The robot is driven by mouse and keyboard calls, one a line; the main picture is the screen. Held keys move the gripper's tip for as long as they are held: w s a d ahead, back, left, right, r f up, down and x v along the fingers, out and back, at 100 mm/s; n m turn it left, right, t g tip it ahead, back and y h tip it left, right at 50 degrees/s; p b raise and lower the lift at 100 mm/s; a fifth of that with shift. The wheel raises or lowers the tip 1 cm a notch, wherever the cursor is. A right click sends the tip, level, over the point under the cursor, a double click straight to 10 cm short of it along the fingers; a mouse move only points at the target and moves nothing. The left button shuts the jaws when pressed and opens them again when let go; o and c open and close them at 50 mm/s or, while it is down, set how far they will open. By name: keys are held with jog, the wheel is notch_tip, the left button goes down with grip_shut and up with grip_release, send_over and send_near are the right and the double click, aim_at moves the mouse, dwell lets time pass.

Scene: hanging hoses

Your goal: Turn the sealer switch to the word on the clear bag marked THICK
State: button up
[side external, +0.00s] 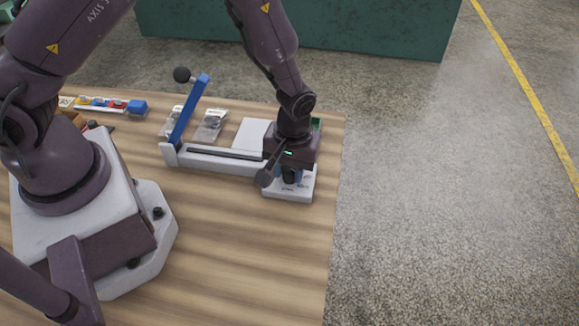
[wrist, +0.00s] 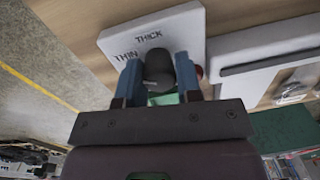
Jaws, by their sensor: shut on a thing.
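The sealer (side external: 215,160) has a pale body and a raised blue lever. Its white switch panel (wrist: 110,42) fills the top of the wrist view, with the words THIN and THICK printed on it. The dark round switch knob (wrist: 157,66) sits between the blue fingers of my gripper (wrist: 159,80), which is shut on it. A small light mark shows on the knob, but I cannot tell which word it points to. In the side view my gripper (side external: 290,174) is low over the panel. Two clear bags (side external: 211,126) lie behind the sealer; their marks are unreadable.
The blue lever (side external: 188,108) with a black ball stands up at the sealer's left end. A tray of coloured items (side external: 105,104) lies at the back left. The wooden table's (side external: 240,250) front is clear, and its right edge is close to the panel.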

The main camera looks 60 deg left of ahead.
aim_at(290, 171)
jog(key=m, duration=0.6)
jog(key=shift+r+m+t, duration=0.1)
jog(key=shift+m+t, duration=0.2)
jog(key=m, duration=0.5)
jog(key=shift+m, duration=0.4)
jog(key=o, duration=0.9)
jog(key=r, duration=1.3)
jog(key=shift+s+d, duration=0.15)
jog(key=shift+d, duration=0.25)
